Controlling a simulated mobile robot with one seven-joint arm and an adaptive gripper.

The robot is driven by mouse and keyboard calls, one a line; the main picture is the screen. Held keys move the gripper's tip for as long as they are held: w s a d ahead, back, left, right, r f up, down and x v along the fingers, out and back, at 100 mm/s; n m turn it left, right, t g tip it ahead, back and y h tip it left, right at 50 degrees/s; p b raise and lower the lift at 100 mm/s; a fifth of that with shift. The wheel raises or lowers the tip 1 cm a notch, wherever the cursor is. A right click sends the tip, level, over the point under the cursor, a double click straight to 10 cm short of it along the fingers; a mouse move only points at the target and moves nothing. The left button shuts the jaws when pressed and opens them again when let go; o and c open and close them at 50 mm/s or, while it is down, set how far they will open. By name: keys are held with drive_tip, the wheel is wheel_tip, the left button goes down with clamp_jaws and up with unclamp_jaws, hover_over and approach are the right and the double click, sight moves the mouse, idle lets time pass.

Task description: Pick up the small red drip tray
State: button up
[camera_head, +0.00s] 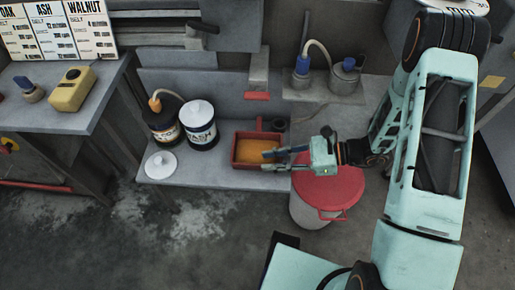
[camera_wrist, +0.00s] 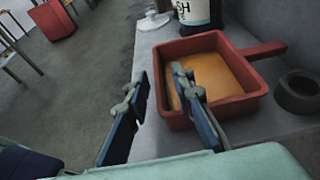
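The small red drip tray (camera_head: 236,150) sits on the low grey shelf, with amber-orange material on its inside floor. In the wrist view the tray (camera_wrist: 238,106) is square, with raised walls and a red handle pointing to the far right. My gripper (camera_head: 265,160) reaches in from the right at the tray's near right part. In the wrist view my gripper (camera_wrist: 160,82) is open. One finger is over the tray's inside and the other is outside, with a side wall between them. I cannot tell whether either finger touches the tray.
A white-lidded can (camera_head: 201,125) and a dark can (camera_head: 164,122) stand left of the tray, with a loose white lid (camera_head: 160,165) in front. A dark ring (camera_wrist: 299,92) lies near the handle. A red-lidded bin (camera_head: 330,190) stands below my gripper.

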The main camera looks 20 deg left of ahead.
sight(256, 164)
drive_tip(key=x, duration=0.2)
drive_tip(key=b+x, duration=0.1)
drive_tip(key=x, duration=0.2)
drive_tip(key=shift+s+d+f, duration=0.1)
drive_tip(key=shift+s+f, duration=0.1)
drive_tip(key=shift+c, duration=0.2)
clamp_jaws()
